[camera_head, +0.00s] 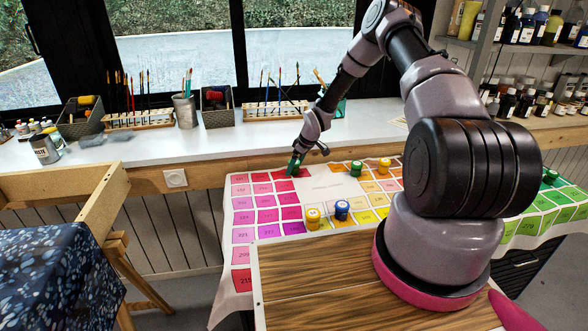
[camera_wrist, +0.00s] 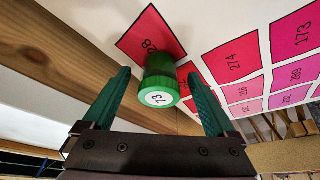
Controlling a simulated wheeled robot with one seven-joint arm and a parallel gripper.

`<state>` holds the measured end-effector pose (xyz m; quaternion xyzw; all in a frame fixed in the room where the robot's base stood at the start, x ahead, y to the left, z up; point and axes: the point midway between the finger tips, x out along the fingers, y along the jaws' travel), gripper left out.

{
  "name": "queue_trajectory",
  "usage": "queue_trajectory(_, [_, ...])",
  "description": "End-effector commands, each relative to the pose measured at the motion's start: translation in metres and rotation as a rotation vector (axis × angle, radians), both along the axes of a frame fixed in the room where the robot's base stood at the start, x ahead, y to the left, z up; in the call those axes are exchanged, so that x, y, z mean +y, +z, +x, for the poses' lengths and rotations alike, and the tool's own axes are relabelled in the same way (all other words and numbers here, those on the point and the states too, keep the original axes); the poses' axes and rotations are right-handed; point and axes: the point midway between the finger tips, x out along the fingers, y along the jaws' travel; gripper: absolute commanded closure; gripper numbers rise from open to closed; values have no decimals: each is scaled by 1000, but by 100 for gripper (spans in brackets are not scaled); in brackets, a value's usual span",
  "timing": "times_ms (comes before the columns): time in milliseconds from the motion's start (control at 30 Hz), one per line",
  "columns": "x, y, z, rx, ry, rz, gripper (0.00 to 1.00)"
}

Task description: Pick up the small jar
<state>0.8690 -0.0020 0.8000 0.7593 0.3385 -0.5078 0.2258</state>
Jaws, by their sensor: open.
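A small jar with a green lid marked 73 (camera_wrist: 160,88) stands on a red square of the colour-chart cloth in the wrist view. My gripper (camera_wrist: 158,74) has its two green fingers apart, one on each side of the jar, with gaps visible; no grip on it shows. In the head view my gripper (camera_head: 293,170) is low over the cloth's far left corner, and the jar cannot be told apart from the green fingers there.
More small jars stand on the cloth (camera_head: 275,231): green (camera_head: 356,168), yellow (camera_head: 384,165), yellow-orange (camera_head: 313,218) and blue (camera_head: 342,210). A wooden ledge (camera_head: 215,169) and white counter (camera_head: 150,150) with brush racks (camera_head: 272,112) lie behind. A wooden board (camera_head: 320,290) is in front.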

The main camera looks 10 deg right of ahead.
Motion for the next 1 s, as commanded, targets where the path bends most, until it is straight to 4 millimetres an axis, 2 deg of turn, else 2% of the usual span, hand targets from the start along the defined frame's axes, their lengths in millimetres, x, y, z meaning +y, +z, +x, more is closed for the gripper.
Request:
queue_trajectory(300, [2, -6, 2, -1, 0, -1, 8])
queue_trajectory(367, [2, -6, 2, -1, 0, -1, 31])
queue_trajectory(400, [2, -6, 2, -1, 0, -1, 47])
queue_trajectory(533, [2, -6, 2, -1, 0, -1, 96])
queue_trajectory(567, [2, -5, 2, -1, 0, 0, 100])
queue_trajectory(833, [2, -1, 3, -3, 0, 0, 100])
queue_trajectory(1000, [2, 26, 3, -4, 0, -1, 100])
